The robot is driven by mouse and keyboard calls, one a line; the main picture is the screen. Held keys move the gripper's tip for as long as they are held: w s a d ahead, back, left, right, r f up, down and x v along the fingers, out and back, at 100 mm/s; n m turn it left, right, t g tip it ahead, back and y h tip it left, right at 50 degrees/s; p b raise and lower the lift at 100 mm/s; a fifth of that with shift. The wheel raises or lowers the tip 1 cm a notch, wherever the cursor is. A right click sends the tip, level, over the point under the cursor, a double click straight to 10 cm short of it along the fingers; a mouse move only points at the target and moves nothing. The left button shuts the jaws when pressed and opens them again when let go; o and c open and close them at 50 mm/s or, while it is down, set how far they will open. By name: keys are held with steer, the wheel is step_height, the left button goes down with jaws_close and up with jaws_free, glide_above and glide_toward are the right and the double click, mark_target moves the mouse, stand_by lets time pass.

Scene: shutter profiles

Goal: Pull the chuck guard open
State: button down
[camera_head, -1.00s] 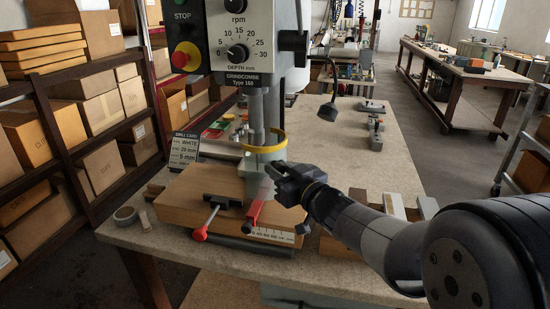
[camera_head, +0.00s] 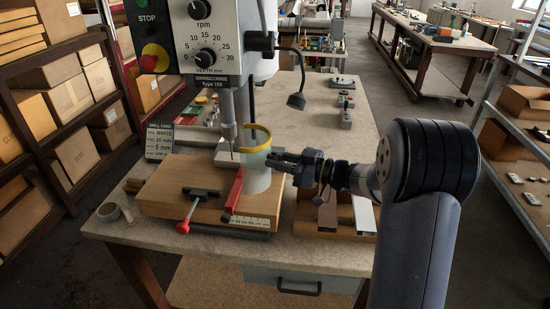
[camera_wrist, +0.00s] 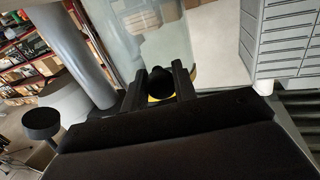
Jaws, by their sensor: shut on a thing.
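The chuck guard (camera_head: 257,175) is a pale, see-through curved shield with a yellow top rim. It stands to the right of the drill chuck (camera_head: 229,128), and the chuck and bit show uncovered beside it. My gripper (camera_head: 274,163) reaches in from the right at the guard's right side. In the wrist view a dark round knob (camera_wrist: 160,82) sits between the two fingers of my gripper (camera_wrist: 158,88), which is shut on it. The clear guard wall (camera_wrist: 150,35) and a bit of yellow show beyond. In the head view the fingers hide the knob.
A wooden board (camera_head: 165,198) with a red-handled clamp (camera_head: 190,215) and a red bar (camera_head: 233,193) lies below the chuck. A drill card (camera_head: 159,141) stands at left. A wooden tray of profiles (camera_head: 335,215) is right of the board. The rear bench top is mostly clear.

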stand_by(0.4)
steer(key=c, duration=1.2)
jaws_free()
steer(key=shift+o, duration=0.2)
steer(key=shift+d, duration=0.1)
steer(key=b+v, duration=0.2)
steer(key=v, duration=0.8)
steer(key=shift+d, duration=0.35)
steer(key=shift+a, duration=0.15)
steer(key=p+x, duration=0.2)
steer(key=x, duration=0.8)
steer(key=shift+a+r, duration=0.1)
steer(key=shift+a, duration=0.25)
steer(key=shift+a+f, duration=0.1)
steer(key=shift+f, duration=0.1)
steer(key=shift+s+a+r+t+b, duration=0.1)
steer(key=shift+a+t+b, duration=0.05)
steer(key=shift+t+b, duration=0.2)
